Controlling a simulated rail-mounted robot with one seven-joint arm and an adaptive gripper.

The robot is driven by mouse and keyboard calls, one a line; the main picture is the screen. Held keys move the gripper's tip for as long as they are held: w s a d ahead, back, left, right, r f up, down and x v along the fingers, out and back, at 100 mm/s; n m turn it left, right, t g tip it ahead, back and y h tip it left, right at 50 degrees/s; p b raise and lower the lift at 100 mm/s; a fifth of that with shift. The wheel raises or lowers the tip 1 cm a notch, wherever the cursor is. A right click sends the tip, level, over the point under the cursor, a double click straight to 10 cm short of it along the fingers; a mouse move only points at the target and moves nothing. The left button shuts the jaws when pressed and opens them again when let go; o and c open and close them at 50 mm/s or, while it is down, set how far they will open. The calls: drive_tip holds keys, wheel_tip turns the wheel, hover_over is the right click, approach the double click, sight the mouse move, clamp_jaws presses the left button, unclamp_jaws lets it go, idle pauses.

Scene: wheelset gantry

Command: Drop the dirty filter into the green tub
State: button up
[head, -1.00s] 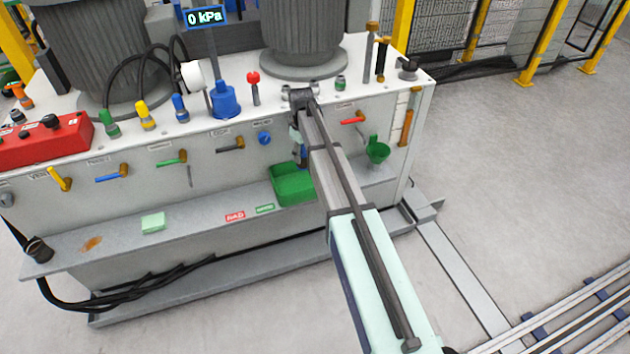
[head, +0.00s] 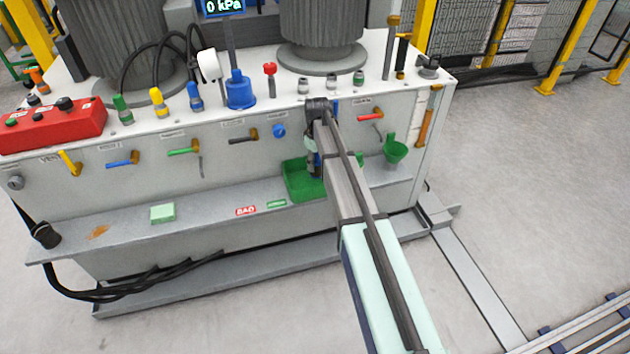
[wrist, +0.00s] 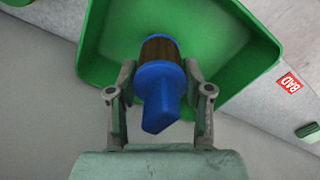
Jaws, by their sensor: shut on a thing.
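The green tub (head: 296,186) stands on the grey ledge at the front of the machine, partly hidden behind my arm in the head view. In the wrist view the tub (wrist: 235,75) lies open beyond my gripper. My gripper (wrist: 160,85) is shut on the dirty filter (wrist: 158,50), which has a blue cap with a wedge-shaped grip and a dark brown ribbed body. The filter's brown end points toward the tub's inside and shows against its floor. I cannot tell whether it touches the tub. In the head view the gripper is mostly hidden by my arm.
A red BAD label (head: 245,210) and a green label (head: 277,204) lie on the ledge left of the tub. A pale green pad (head: 162,213) lies further left. A green funnel (head: 395,151) and coloured valve handles stick out from the panel.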

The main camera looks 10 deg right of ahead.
drive_tip(key=o, duration=1.3)
wheel_tip(320, 180, up, 12)
drive_tip(key=shift+r, duration=0.1)
